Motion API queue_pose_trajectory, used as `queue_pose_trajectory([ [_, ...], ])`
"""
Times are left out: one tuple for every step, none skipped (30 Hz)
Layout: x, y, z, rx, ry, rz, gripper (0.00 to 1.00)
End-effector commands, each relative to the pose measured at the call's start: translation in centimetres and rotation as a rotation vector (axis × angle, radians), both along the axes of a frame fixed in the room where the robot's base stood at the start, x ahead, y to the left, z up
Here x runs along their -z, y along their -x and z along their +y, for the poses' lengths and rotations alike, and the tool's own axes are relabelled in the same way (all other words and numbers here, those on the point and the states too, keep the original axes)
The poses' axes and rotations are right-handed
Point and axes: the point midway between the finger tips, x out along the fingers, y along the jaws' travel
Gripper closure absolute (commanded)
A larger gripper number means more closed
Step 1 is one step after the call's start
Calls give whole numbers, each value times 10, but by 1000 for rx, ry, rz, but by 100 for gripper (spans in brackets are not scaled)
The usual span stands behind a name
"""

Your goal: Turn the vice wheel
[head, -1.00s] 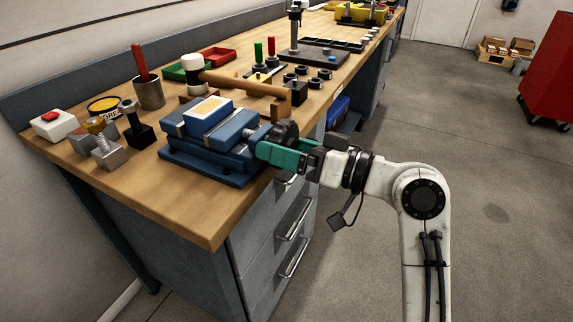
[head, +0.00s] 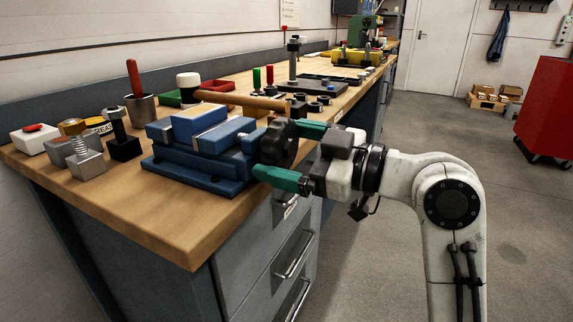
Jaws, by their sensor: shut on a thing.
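The blue vice (head: 205,160) sits on the front right part of the wooden bench top. Its dark round vice wheel (head: 279,143) is on the vice's right end, at the bench edge, facing my arm. My gripper (head: 278,149) reaches it from the right. One green finger is on the wheel's upper far side and the other on its lower near side, so the jaws are shut on the wheel. The fingers hide part of the rim.
A wooden-handled mallet (head: 240,97) lies just behind the vice. A bolt on a black block (head: 122,140), a spring piece (head: 86,158) and a red-button box (head: 34,138) stand to its left. The bench front corner is bare.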

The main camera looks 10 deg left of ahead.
Motion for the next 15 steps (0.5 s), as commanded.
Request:
queue_pose_trajectory([
  [7,0,0,-1,14,-11,38],
  [7,0,0,-1,18,-22,38],
  [7,-1,0,-2,23,-35,38],
  [6,-1,0,-2,25,-43,38],
  [6,-1,0,-1,28,-50,38],
  [6,-1,0,-1,31,-59,38],
  [6,-1,0,-1,33,-64,38],
  [6,-1,0,-1,35,-68,38],
  [6,-1,0,-1,36,-73,38],
  [6,-1,0,-1,38,-75,38],
  [5,-1,0,-1,39,-76,38],
  [5,-1,0,-1,39,-78,38],
  [5,-1,0,-1,40,-79,38],
  [5,-1,0,-1,40,-79,38],
  [5,-1,0,-1,40,-80,38],
])
